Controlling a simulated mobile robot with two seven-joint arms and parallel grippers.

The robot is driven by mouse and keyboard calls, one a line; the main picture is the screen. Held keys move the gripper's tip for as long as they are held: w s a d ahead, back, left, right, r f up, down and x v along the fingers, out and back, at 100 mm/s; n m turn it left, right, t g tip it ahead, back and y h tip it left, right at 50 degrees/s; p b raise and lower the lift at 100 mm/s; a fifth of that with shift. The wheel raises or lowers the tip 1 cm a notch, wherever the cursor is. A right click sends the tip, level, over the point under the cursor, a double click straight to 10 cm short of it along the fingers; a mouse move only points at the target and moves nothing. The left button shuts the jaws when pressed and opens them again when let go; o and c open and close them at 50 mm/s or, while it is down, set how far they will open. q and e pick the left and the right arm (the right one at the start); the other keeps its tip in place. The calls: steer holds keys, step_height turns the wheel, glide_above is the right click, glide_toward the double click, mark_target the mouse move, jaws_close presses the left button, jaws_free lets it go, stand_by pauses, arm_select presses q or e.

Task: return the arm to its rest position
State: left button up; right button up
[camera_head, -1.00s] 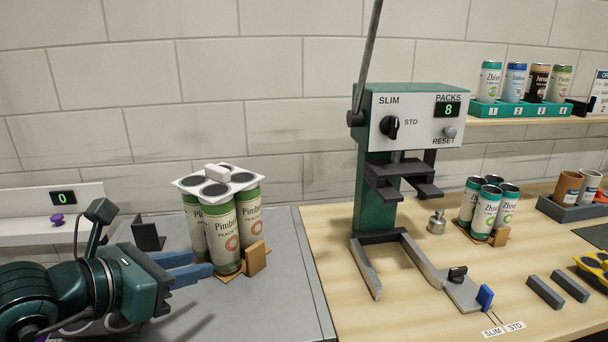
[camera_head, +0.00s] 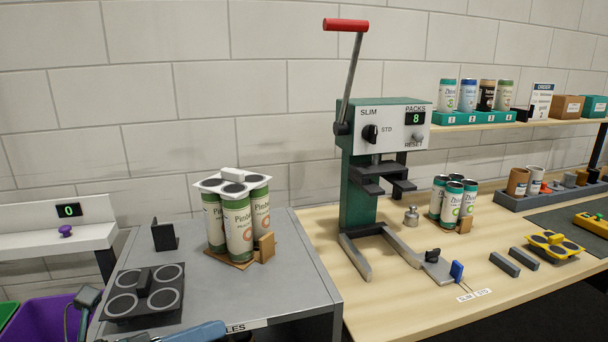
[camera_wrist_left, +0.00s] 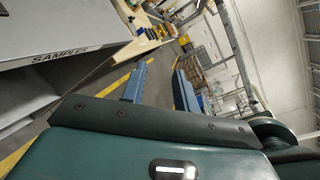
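My left gripper (camera_wrist_left: 158,88) shows in the left wrist view with its two blue fingers apart and nothing between them. In the head view only a small part of it (camera_head: 205,332) shows at the bottom edge, in front of the grey table (camera_head: 195,290). The arm is low and clear of the cans. My right gripper is in neither view.
A pack of Pimberly-type cans (camera_head: 238,222) under a white carrier stands on the grey table beside a black four-ring plate (camera_head: 145,292). The green press (camera_head: 362,190) with its red-handled lever stands on the wooden bench (camera_head: 330,228). A purple bin (camera_head: 45,322) is at lower left.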

arm_select(q)
steer(key=w+a+f+n+t+y, duration=0.15)
steer(key=f+n+t+y, duration=0.35)
steer(key=n, duration=0.8)
steer(key=a+f+n+t+y, duration=0.35)
steer(key=f+n, duration=0.25)
steer(key=n, duration=0.6)
steer(key=s+d+f+n+g, duration=0.1)
steer(key=s+f+n+g, duration=0.1)
steer(key=f, duration=0.4)
steer(key=s+d+f+n+g+y, duration=0.1)
steer(key=s+f+n+g, duration=0.2)
steer(key=f, duration=0.4)
steer(key=s+d+f+n+g+y+p, duration=0.1)
steer(key=s+f+n+g, duration=0.1)
steer(key=s+f+n, duration=0.3)
steer(key=shift+d+f+n+g, duration=0.3)
steer(key=shift+d+f+g, duration=0.05)
steer(key=shift+f, duration=0.55)
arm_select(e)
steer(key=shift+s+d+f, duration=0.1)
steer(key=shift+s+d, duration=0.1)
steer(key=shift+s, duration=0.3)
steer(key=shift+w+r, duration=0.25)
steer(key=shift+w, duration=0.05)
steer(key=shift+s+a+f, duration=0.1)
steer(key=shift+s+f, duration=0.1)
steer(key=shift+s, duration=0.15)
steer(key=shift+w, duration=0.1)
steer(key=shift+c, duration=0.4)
